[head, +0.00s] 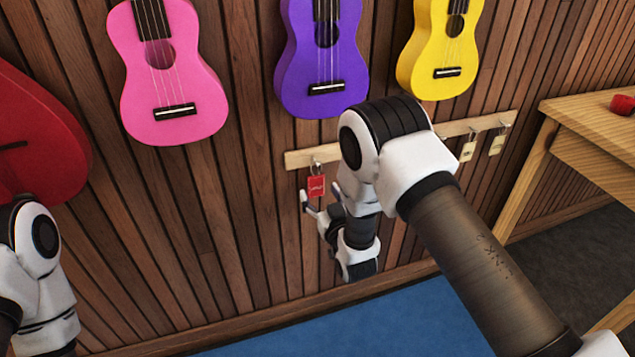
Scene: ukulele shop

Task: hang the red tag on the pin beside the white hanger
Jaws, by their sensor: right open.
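The red tag (316,185) hangs from a metal ring near the left end of a light wooden rail (299,158) on the slatted wall. My right gripper (321,195) is open, its two fingertips apart at the tag's lower left and right. I cannot tell whether they touch it. The middle of the rail is hidden behind my right arm. I cannot make out a white hanger or a bare pin; they may be behind the arm. My left arm shows at the lower left, its gripper out of view.
Two cream tags (467,151) (497,145) hang near the rail's right end. Pink (190,95), purple (295,85) and yellow (415,65) ukuleles hang above; a red body (45,130) is at left. A wooden table (580,115) stands right.

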